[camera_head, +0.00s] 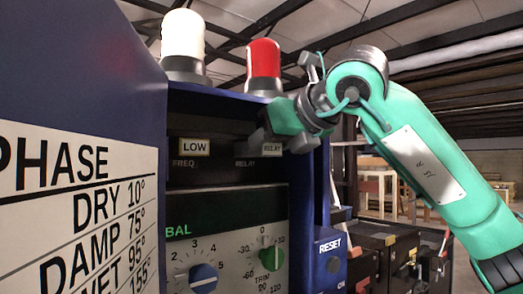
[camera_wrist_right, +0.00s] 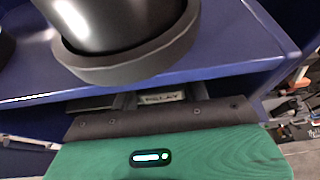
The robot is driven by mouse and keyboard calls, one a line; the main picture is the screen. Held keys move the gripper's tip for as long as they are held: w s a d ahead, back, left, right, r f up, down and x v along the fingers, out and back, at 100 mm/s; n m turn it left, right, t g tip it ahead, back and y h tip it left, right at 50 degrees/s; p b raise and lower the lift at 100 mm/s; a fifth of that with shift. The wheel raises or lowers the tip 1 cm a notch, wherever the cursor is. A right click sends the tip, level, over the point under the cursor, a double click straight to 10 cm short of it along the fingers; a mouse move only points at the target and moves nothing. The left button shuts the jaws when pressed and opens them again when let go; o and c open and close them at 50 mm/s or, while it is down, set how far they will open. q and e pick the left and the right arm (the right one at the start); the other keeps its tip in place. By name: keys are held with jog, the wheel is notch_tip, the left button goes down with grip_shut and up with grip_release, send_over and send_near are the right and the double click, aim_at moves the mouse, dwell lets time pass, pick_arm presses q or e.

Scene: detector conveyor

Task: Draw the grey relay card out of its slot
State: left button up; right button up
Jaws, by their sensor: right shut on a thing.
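The relay card (camera_head: 272,148), with a light RELAY tag on its dark front, is in the upper bay of the blue cabinet. My right gripper (camera_head: 277,138) is at the card's front, with its fingers shut on it. In the right wrist view the RELAY tag of the card (camera_wrist_right: 163,97) shows between the two fingers. The gripper's body hides most of the card there, and I cannot tell how far it stands out of its slot. My left gripper is not in view.
A card tagged LOW (camera_head: 194,147) sits to the left in the same bay. A white lamp (camera_head: 183,42) and a red lamp (camera_head: 263,62) stand on the cabinet top, close to my gripper. A dial panel (camera_head: 227,245) is below. A PHASE board (camera_head: 75,210) fills the left.

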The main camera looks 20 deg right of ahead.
jog(key=shift+s+d+b, duration=0.25)
jog(key=shift+s+b, duration=0.1)
jog(key=shift+s, duration=0.45)
jog(key=shift+s+d+b, duration=0.3)
jog(key=shift+s+b, duration=0.05)
jog(key=shift+s, duration=0.4)
jog(key=shift+s+d+b, duration=0.25)
jog(key=shift+s+b, duration=0.1)
jog(key=shift+s, duration=0.45)
